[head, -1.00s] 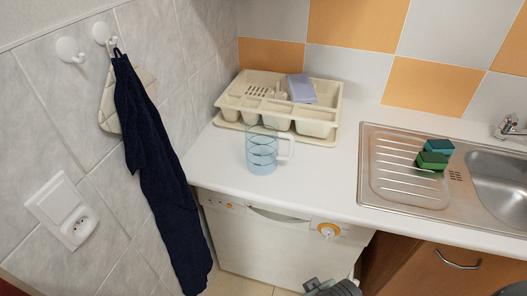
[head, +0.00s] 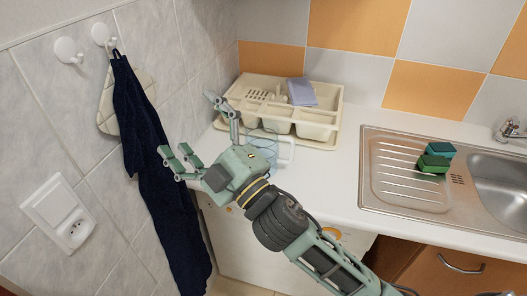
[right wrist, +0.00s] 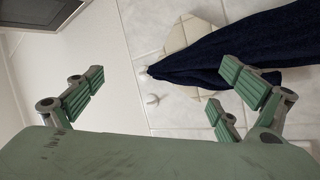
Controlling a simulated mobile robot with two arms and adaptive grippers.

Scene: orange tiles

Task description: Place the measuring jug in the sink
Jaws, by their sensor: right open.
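The clear bluish measuring jug (head: 268,143) stands on the white counter in front of the dish rack, its handle to the right. My right gripper hides its lower part. My right gripper (head: 190,128) is open and empty, in front of and to the left of the jug in the head view, fingers pointing left. I cannot tell whether it touches the jug. In the right wrist view the spread fingers (right wrist: 165,85) face the wall and towel, with no jug visible. The steel sink (head: 497,186) is at the right, with its ribbed drainboard on the left side. My left gripper is not in view.
A cream dish rack (head: 327,130) holds a lilac cloth behind the jug. Green sponges (head: 433,163) lie on the drainboard. A dark blue towel (head: 150,150) hangs on the left wall, close to my right fingers. The counter (head: 330,185) between jug and sink is clear.

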